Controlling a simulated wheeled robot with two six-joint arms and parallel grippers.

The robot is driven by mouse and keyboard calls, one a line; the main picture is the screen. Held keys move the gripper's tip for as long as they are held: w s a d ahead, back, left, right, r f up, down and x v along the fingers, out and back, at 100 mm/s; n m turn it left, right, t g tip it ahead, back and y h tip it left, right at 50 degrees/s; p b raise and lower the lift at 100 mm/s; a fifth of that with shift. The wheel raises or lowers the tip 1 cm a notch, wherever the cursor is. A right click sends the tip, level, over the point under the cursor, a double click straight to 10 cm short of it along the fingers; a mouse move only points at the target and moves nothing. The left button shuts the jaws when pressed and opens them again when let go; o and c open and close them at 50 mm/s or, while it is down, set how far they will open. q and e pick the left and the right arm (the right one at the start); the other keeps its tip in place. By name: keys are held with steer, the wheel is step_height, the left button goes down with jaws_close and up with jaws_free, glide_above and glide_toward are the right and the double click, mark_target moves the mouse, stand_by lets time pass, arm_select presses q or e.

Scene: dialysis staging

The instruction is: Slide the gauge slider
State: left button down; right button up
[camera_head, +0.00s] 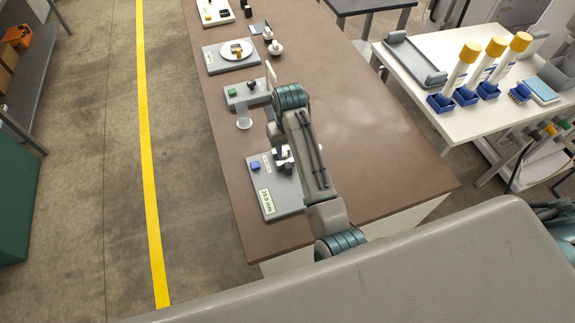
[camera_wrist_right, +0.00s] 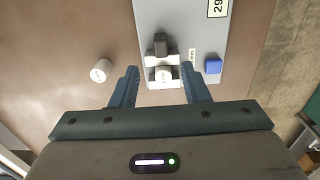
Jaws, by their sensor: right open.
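The gauge is a light grey plate (camera_head: 286,197) with a "29.0 mm" label at its near end, on the brown counter in the head view. In the wrist view the plate (camera_wrist_right: 185,14) shows a slider with a dark block (camera_wrist_right: 160,43) and a pale block with a round white knob (camera_wrist_right: 163,75). A blue block (camera_wrist_right: 213,65) sits on the plate beside it. My right gripper (camera_wrist_right: 159,67) is open, its fingers on either side of the pale knob, with visible gaps. In the head view my arm partly hides the slider. My left gripper is not in view.
A white cylinder (camera_wrist_right: 101,71) stands on the counter beside the plate. Farther along are a grey base with a green block (camera_head: 232,92) and a round-dial device (camera_head: 236,50). The counter (camera_head: 375,140) right of my arm is clear. A white table (camera_head: 440,50) holds yellow-capped tubes.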

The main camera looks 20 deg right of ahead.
mark_target(288, 165)
steer(key=shift+a+f, duration=0.1)
steer(key=shift+f, duration=0.2)
step_height(288, 165, down, 8)
steer(key=p, duration=0.3)
steer(key=shift+f, duration=0.25)
steer(key=shift+w+f, duration=0.1)
steer(key=shift+f, duration=0.6)
jaws_close()
